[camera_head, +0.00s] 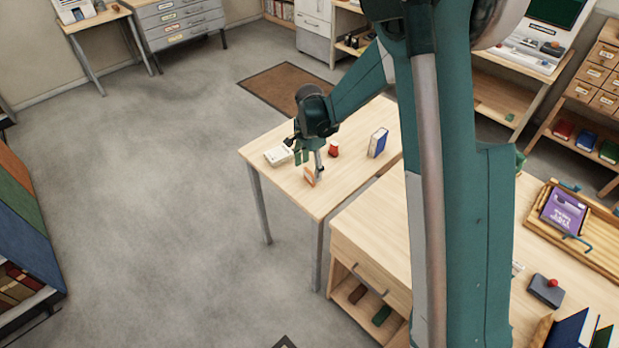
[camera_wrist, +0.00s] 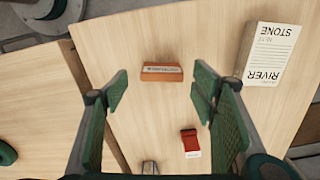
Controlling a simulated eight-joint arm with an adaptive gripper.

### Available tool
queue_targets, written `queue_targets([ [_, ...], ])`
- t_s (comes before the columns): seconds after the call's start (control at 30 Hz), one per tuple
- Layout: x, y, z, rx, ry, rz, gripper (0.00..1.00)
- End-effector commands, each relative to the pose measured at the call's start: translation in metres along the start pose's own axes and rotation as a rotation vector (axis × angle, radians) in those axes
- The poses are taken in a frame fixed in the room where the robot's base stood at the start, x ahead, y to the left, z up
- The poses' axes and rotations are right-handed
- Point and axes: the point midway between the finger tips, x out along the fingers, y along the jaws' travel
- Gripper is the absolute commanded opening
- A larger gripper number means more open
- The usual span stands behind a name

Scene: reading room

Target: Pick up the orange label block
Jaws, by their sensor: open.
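The orange label block (camera_head: 309,177) stands near the front edge of the small wooden table (camera_head: 325,205), just below my gripper in the head view. In the wrist view the orange label block (camera_wrist: 161,76) shows a pale label strip and lies beyond the fingertips, between their lines. My gripper (camera_wrist: 161,90) is open with nothing between its green fingers. In the head view my gripper (camera_head: 308,158) hangs over the table close to the block and partly covers it. I cannot tell the exact gap between fingertips and block.
A red item (camera_wrist: 190,140) with a white tag and a white River Stone book (camera_wrist: 269,55) lie near the block. A blue book (camera_head: 378,142) stands farther right on the table. A larger desk (camera_head: 375,225) adjoins at the right. Bare tabletop surrounds the block.

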Motion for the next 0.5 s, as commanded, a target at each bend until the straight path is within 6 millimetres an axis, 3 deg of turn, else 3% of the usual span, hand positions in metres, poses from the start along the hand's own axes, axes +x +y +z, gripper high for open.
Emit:
queue_targets([
  [0.27, 0.005, -0.001, 0.0, 0.0, 0.0, 0.0, 0.57],
  [0.5, 0.026, -0.003, -0.001, 0.0, 0.0, 0.0, 0.57],
])
